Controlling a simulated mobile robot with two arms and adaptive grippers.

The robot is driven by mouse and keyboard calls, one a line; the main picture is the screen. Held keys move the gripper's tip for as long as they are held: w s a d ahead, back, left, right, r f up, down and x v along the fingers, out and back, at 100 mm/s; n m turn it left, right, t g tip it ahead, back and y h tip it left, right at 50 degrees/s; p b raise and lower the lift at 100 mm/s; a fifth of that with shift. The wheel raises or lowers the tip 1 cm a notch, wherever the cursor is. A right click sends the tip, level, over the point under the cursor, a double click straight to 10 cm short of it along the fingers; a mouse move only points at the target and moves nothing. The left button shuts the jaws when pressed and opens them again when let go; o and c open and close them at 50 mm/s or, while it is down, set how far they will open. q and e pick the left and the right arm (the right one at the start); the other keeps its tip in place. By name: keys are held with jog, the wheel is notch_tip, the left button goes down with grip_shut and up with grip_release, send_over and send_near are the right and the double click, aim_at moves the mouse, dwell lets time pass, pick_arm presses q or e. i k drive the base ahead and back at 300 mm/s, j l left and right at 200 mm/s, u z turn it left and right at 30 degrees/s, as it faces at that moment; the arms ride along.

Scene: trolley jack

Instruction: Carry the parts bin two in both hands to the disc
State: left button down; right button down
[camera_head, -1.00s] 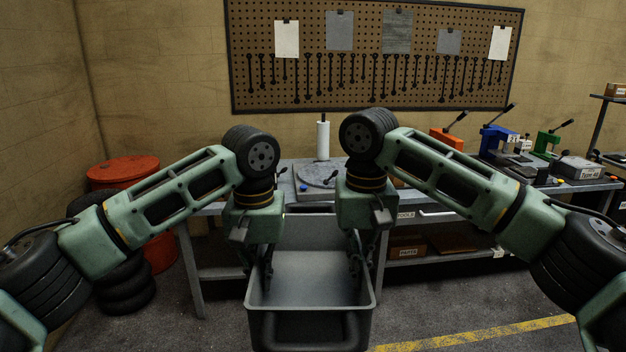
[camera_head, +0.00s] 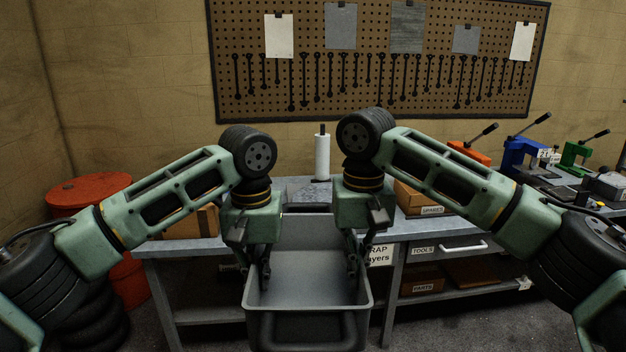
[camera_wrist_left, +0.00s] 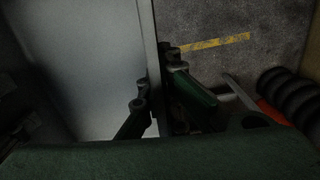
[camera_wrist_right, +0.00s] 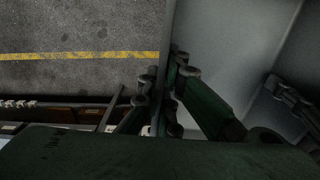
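The parts bin two is a grey, open, empty-looking bin (camera_head: 308,280) in the lower middle of the head view, held level in front of the workbench. My left gripper (camera_head: 256,268) is shut on its left wall. In the left wrist view its fingers (camera_wrist_left: 158,85) lie on both sides of the bin wall (camera_wrist_left: 148,30). My right gripper (camera_head: 358,264) is shut on the right wall, and its fingers (camera_wrist_right: 165,90) straddle that wall in the right wrist view. The disc is not clearly visible now; a grey slab (camera_head: 308,193) on the bench is mostly hidden behind the bin and arms.
The workbench (camera_head: 410,228) crosses ahead, close behind the bin. A paper roll (camera_head: 322,157) stands at its back. A red drum (camera_head: 90,190) and stacked tyres (camera_head: 98,318) stand at left.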

aim_at(325, 197)
jog(key=i, duration=2.3)
jog(key=i+j+z, duration=0.15)
jog(key=i+z, duration=0.15)
jog(key=i, duration=0.45)
